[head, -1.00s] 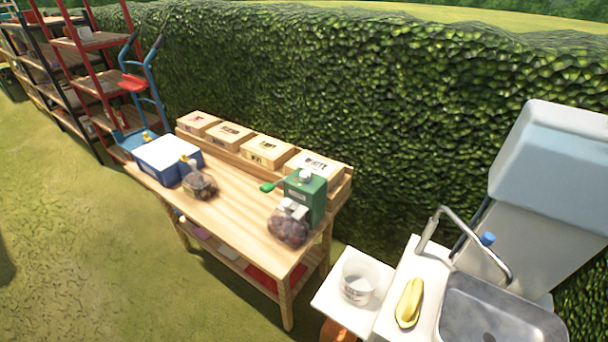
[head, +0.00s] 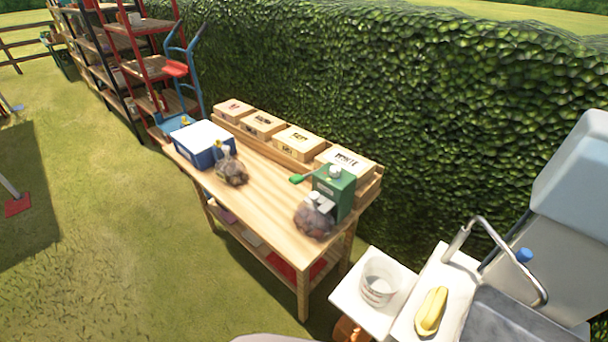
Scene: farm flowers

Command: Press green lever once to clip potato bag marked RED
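A green clipping machine (head: 334,192) stands at the right end of the wooden table (head: 262,200). Its green lever (head: 300,179) sticks out to the left. A bag of potatoes (head: 314,218) sits at the front of the machine, its top at the machine's mouth. A second potato bag (head: 232,171) stands further left beside a blue and white box (head: 202,143). No RED mark is readable on either bag. Neither of my grippers is in view.
Several labelled boxes stand in a row along the table's back, one reading WHITE (head: 345,164). A sink unit with a white bucket (head: 380,282) and a yellow object (head: 431,311) is at the right. A blue hand truck (head: 183,75) and shelves are behind left. Grass in front is open.

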